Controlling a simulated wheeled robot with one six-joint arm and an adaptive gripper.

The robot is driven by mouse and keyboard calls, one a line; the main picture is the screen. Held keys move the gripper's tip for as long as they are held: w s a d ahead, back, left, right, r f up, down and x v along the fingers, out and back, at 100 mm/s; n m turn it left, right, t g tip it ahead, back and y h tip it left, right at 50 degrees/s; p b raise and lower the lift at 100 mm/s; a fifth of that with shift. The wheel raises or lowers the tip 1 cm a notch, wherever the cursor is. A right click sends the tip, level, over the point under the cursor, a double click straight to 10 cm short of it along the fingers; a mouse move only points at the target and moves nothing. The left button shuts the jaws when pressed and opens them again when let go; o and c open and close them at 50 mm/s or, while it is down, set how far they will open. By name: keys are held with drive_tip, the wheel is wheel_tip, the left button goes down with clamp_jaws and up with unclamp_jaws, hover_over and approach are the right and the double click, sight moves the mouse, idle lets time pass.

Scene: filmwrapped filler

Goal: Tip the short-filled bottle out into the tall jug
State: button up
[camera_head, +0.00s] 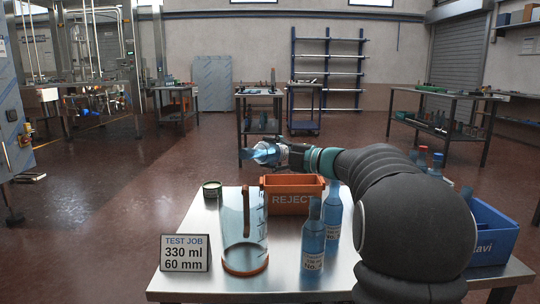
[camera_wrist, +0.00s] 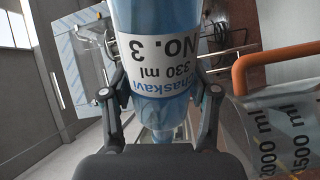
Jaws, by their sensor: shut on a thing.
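My gripper (camera_head: 281,154) is shut on a clear blue bottle (camera_head: 262,154), which lies almost on its side above and behind the tall jug's rim. In the wrist view, my gripper (camera_wrist: 160,104) has a finger on each side of this bottle (camera_wrist: 160,22). Its label reads "NO. 3" and "330 ml", upside down in that view. Its liquid level cannot be made out. The tall clear jug (camera_head: 240,225), with an orange handle and base ring, stands upright on the table. Its side with ml marks also shows in the wrist view (camera_wrist: 285,125). No stream of liquid is visible.
Two blue bottles (camera_head: 313,245) (camera_head: 333,213) stand right of the jug on the steel table (camera_head: 215,286). An orange REJECT bin (camera_head: 291,200) is behind. A "330 ml 60 mm" sign (camera_head: 184,253) and small tin (camera_head: 212,189) are left. A blue crate (camera_head: 492,238) is right.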

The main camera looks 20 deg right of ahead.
drive_tip(key=shift+f+n+b, duration=1.05)
drive_tip(key=shift+n+b, duration=0.35)
drive_tip(key=shift+b, duration=1.15)
drive_tip(key=shift+s+a+r+n+b, duration=0.15)
drive_tip(key=shift+r+n+b, duration=0.3)
drive_tip(key=shift+n+b, duration=0.3)
drive_tip(key=shift+a+r+n, duration=0.15)
drive_tip(key=shift+r+n, duration=0.4)
drive_tip(key=shift+s+r+n, duration=0.15)
drive_tip(key=shift+r+n, duration=0.15)
idle(1.1)
